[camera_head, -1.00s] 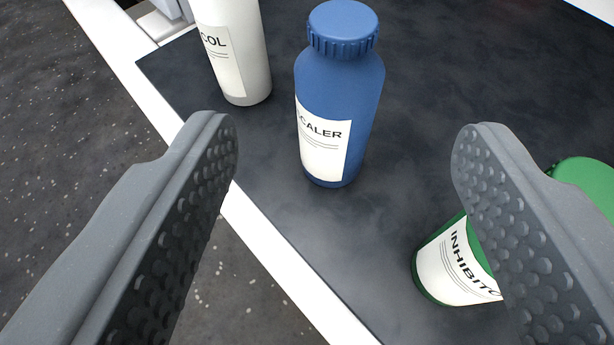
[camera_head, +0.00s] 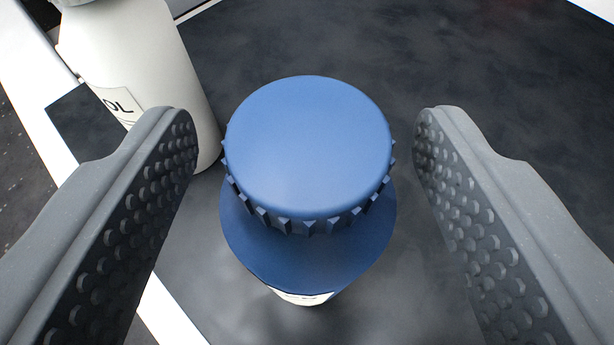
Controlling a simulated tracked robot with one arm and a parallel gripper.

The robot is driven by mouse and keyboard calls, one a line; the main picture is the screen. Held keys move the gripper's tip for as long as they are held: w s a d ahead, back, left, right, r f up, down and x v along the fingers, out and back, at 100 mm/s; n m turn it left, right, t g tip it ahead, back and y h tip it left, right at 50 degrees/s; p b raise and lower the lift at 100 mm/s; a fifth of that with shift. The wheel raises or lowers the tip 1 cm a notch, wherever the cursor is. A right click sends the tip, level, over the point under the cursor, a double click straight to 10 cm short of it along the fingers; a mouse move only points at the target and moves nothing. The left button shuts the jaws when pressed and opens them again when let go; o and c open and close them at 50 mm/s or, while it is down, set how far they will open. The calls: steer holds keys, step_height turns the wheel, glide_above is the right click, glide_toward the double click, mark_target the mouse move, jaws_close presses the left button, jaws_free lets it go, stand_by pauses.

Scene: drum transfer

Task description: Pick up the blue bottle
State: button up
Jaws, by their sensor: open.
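The blue bottle (camera_head: 308,160) stands upright on the dark tabletop, seen from above. Its ribbed blue cap fills the middle of the view, with the shoulder below it and a sliver of white label at the bottom. My gripper (camera_head: 306,135) is open, with one grey studded finger on the left of the bottle and one on the right. A gap shows between each finger and the cap. The lower body of the bottle is mostly hidden under the cap and shoulder.
A white bottle (camera_head: 150,70) with a label stands close by at the left, partly behind the left finger. The dark tabletop (camera_head: 480,60) is clear at the back and right. Its white edge (camera_head: 170,310) runs along the left.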

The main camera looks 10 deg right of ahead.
steer(key=shift+x, duration=0.8)
steer(key=shift+c, duration=0.3)
jaws_close()
steer(key=shift+r, duration=0.15)
